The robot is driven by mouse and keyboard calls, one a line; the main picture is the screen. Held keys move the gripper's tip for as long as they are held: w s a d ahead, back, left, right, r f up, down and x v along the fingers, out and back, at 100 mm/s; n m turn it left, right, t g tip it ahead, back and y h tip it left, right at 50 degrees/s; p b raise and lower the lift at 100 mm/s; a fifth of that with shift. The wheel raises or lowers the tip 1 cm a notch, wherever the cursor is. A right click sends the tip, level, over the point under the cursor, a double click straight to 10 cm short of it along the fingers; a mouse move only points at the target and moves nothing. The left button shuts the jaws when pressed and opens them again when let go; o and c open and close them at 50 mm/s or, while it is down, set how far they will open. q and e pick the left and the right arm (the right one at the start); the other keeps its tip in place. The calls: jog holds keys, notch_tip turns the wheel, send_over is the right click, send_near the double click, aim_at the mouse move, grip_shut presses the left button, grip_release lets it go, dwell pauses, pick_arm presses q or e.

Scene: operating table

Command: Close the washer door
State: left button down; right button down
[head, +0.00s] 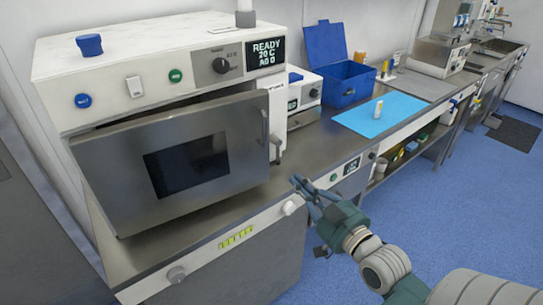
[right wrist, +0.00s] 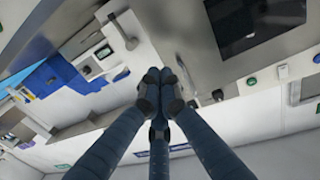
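The washer (head: 150,65) is a white and steel unit at the left of the head view. Its steel door (head: 225,150) with a dark window stands ajar, with a dark gap along its top edge. A handle (head: 265,125) sits near the door's right edge. The door also shows in the right wrist view (right wrist: 200,45), at the top. My right gripper (head: 303,184) is to the right of the door and apart from it, over the counter's front edge. In the right wrist view its fingertips (right wrist: 155,85) are together with nothing visible between them. My left gripper is not in view.
A smaller white device (head: 303,92), an open blue box (head: 348,80) and a light-blue mat (head: 380,113) with a small bottle lie along the counter to the right. Knobs (head: 289,208) stick out of the counter front. The blue floor at right is open.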

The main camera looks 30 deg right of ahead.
aim_at(266, 150)
jog(key=w+p, duration=0.1)
jog(key=w, duration=0.3)
jog(key=w+p, duration=0.1)
jog(key=w, duration=0.4)
jog(key=w+p, duration=0.1)
jog(key=w, duration=0.3)
jog(key=shift+w+d+f+p, duration=0.1)
jog(key=shift+w+d+p, duration=0.25)
jog(key=shift+p, duration=0.05)
